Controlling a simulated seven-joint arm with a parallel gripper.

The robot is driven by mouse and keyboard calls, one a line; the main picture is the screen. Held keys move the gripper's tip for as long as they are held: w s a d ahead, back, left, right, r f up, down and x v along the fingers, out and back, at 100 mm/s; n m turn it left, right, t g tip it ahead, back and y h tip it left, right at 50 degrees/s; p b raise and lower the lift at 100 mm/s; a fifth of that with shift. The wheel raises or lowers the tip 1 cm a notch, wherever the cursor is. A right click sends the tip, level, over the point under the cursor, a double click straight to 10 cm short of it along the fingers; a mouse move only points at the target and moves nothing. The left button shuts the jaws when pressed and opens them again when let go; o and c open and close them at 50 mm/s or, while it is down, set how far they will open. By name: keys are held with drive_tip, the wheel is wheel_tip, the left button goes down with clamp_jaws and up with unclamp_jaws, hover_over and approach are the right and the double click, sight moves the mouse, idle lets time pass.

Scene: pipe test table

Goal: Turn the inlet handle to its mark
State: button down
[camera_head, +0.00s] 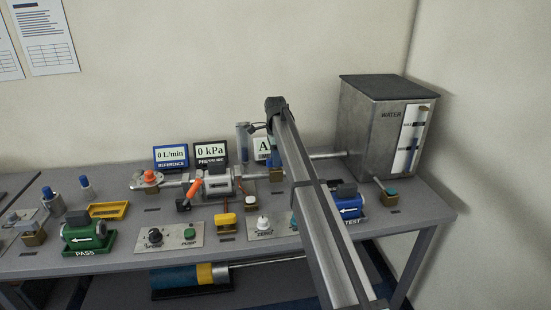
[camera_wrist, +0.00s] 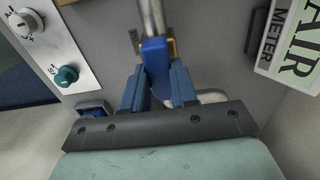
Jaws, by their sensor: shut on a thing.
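In the wrist view a blue handle (camera_wrist: 154,52) sits on a grey metal pipe (camera_wrist: 151,14), with a brass-coloured fitting behind it. I take it to be the inlet handle. My gripper (camera_wrist: 157,78) is shut on it, with one blue finger on each side. The pipe (camera_head: 328,155) emerges to the right of the arm and runs to the steel water tank (camera_head: 365,130). I cannot make out the handle's mark in either view.
An AIR METER box (camera_wrist: 292,45) is right of the handle in the wrist view. A knob panel (camera_wrist: 48,40) lies left.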

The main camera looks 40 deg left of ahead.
idle(0.4)
drive_tip(key=c, duration=0.9)
unclamp_jaws()
wheel_tip(320, 180, up, 14)
drive_tip(key=shift+f, duration=0.1)
